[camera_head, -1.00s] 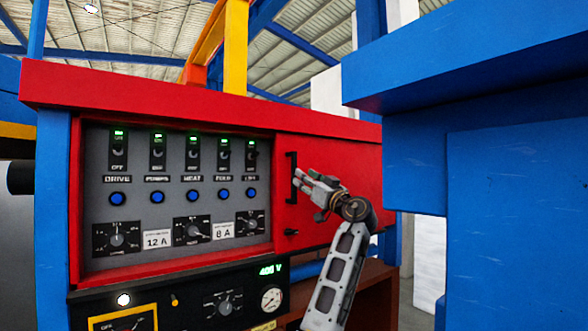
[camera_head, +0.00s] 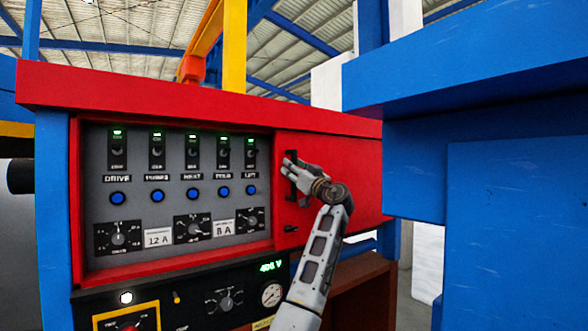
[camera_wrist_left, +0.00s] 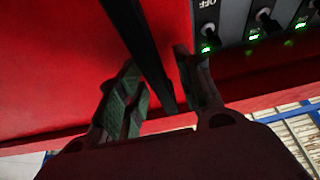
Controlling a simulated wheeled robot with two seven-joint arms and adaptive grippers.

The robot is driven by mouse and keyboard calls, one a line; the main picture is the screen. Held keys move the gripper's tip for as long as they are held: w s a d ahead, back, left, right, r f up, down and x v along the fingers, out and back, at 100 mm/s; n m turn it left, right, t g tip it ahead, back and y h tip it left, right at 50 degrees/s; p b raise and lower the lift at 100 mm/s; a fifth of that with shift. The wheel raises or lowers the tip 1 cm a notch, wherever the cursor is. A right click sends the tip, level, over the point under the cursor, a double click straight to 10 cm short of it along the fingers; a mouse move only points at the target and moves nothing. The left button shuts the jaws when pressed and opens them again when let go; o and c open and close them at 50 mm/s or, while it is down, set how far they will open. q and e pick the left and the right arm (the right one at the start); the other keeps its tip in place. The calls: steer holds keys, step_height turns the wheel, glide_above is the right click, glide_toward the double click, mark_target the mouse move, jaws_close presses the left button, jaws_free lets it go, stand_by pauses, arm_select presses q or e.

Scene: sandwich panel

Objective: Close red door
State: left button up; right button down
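The red door (camera_head: 335,165) is a flat panel to the right of the grey switch panel (camera_head: 180,215), which is uncovered. A black vertical handle (camera_head: 291,187) is near the door's left edge, with a small black knob (camera_head: 291,229) below it. My left gripper (camera_head: 287,168) is at the handle's upper part and hides some of it. In the left wrist view, the black handle bar (camera_wrist_left: 141,45) runs between the spread fingers (camera_wrist_left: 163,93), with gaps visible beside it. My right gripper is not in view.
A large blue structure (camera_head: 515,200) stands close on the right, near the door's right side. A black lower panel (camera_head: 200,300) with a gauge (camera_head: 271,295) is below the switches. A red ledge (camera_head: 190,98) overhangs the front.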

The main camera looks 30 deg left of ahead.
arm_select(q)
jaws_close()
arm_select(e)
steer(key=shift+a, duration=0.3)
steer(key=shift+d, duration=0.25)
arm_select(q)
steer(key=shift+s+a+f, duration=0.1)
steer(key=shift+s, duration=0.05)
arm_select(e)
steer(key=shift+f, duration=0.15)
